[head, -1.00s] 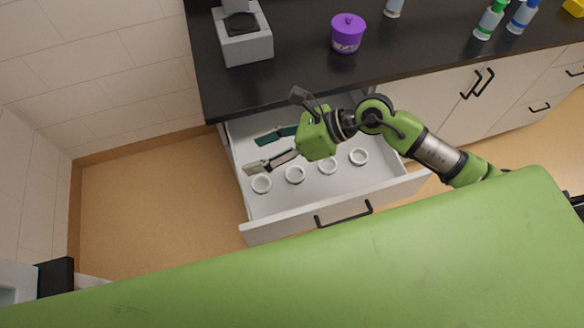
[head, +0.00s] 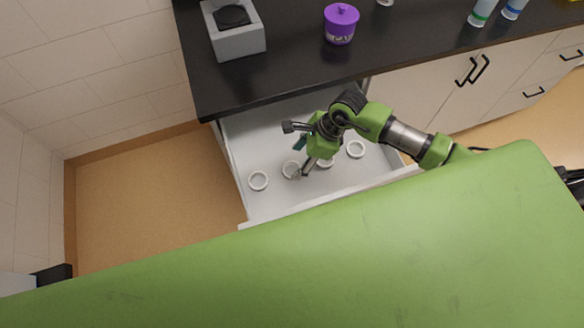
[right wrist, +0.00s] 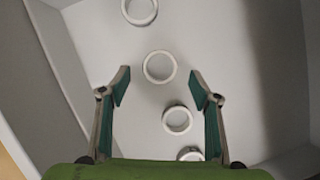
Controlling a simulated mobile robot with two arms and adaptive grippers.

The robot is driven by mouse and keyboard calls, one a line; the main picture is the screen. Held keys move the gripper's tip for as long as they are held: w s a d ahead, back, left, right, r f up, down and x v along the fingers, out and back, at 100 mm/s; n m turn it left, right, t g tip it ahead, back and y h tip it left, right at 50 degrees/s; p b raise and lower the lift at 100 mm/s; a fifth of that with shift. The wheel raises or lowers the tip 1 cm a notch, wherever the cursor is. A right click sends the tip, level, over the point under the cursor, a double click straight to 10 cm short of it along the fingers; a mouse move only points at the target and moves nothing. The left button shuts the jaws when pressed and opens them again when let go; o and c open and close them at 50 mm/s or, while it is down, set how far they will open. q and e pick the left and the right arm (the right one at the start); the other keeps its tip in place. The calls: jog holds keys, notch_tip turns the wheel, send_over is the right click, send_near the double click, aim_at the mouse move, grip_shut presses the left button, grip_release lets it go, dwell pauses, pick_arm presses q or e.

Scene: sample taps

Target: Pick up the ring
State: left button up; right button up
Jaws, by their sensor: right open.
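Several white rings lie flat in a row on the bottom of the open drawer. In the head view the leftmost ring (head: 250,181) is clear of my arm, and the ring at the right end (head: 363,150) is also clear. The middle rings are partly covered by my right gripper (head: 297,150). In the right wrist view my right gripper (right wrist: 160,78) is open and empty, its fingers pointing down into the drawer. One ring (right wrist: 146,67) shows between and slightly beyond the fingertips, touching neither. Another ring (right wrist: 165,121) shows nearer, between the fingers. My left gripper is not in view.
The drawer (head: 240,141) is pulled out below a black counter (head: 290,70), and its walls enclose the rings. A grey device (head: 240,42) and a purple lidded pot (head: 341,22) stand on the counter. Bottles (head: 482,13) stand at the right.

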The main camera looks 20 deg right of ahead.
aim_at(289, 172)
jog(key=shift+a+f+p, duration=0.1)
jog(key=shift+f+p, duration=0.25)
jog(key=shift+f, duration=0.2)
jog(key=p+x, duration=0.1)
jog(key=x, duration=0.2)
jog(key=shift+w+f, duration=0.1)
jog(key=shift+f, duration=0.5)
jog(key=shift+c, duration=0.3)
jog(key=c, duration=0.9)
